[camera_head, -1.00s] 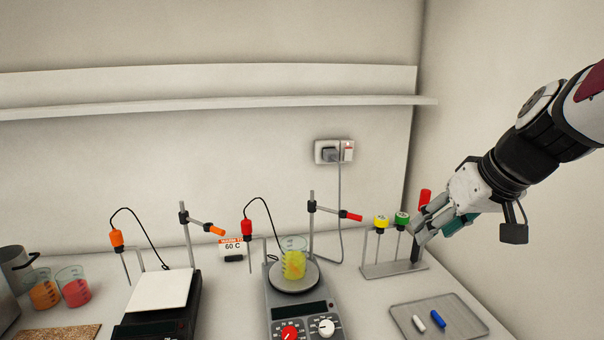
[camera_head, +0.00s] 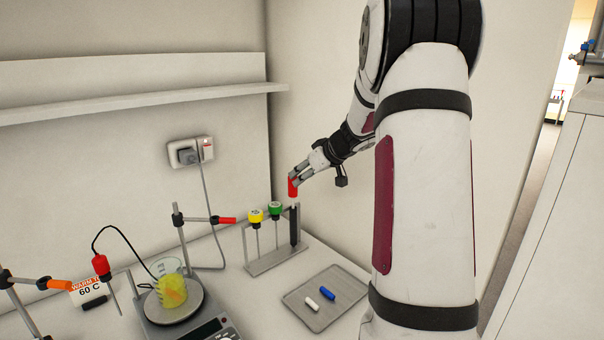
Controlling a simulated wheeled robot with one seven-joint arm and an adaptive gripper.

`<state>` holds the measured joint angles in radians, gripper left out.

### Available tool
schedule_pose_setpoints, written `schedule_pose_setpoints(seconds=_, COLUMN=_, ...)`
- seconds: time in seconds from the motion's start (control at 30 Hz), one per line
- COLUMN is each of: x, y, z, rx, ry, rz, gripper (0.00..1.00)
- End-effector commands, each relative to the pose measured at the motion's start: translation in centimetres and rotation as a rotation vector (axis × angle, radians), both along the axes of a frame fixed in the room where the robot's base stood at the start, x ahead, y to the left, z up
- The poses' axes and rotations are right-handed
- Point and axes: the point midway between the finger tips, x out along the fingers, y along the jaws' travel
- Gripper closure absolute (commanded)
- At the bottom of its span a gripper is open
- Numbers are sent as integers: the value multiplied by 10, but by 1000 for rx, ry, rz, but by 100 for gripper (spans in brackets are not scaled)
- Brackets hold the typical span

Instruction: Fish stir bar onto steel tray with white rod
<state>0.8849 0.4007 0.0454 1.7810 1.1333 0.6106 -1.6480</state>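A beaker of yellow liquid (camera_head: 171,291) stands on the stirrer's round plate at the lower left. An orange patch shows in the liquid, but I cannot make out a stir bar. A rack (camera_head: 270,262) holds a yellow-topped rod (camera_head: 256,216), a green-topped rod (camera_head: 275,209) and a red-topped tool (camera_head: 293,188) with a dark lower part. My gripper (camera_head: 297,176) is at the red top; whether its fingers are closed on it is too small to tell.
A clamp stand (camera_head: 182,238) with a red-ended arm rises behind the beaker. A red-capped probe (camera_head: 102,268) on a black cable and a 60 C sign (camera_head: 88,290) are further left. A wall socket (camera_head: 190,152) and shelf (camera_head: 130,100) are behind; the side wall is close to the rack.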

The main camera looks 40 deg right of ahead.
Motion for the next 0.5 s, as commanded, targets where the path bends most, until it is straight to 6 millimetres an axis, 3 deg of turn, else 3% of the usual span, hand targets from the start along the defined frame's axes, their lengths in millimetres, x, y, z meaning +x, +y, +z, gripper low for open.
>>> schedule_pose_setpoints(seconds=0.5, x=48, y=-2, z=-44, rx=-1, ry=0, rz=1, gripper=60)
